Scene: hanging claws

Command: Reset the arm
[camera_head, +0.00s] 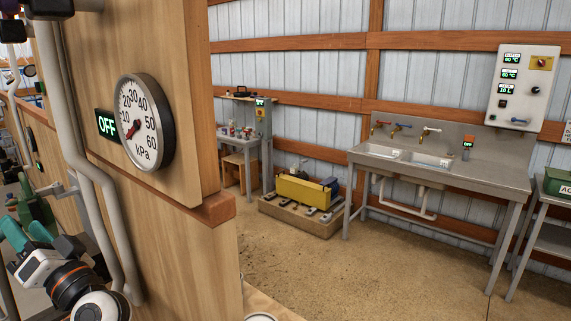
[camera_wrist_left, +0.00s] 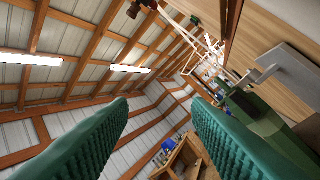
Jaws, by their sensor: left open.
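My left gripper (camera_head: 24,232) is at the lower left of the head view, beside the wooden wall panel. Its teal fingers also show in the left wrist view (camera_wrist_left: 160,115), spread wide apart with nothing between them. That wrist view looks up past the fingers toward the roof beams and ceiling lights. My left arm comes in from the lower left edge of the head view. My right gripper is not in either view.
A steel sink table (camera_head: 440,165) stands at the back right. The floor (camera_head: 330,265) before it is clear.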

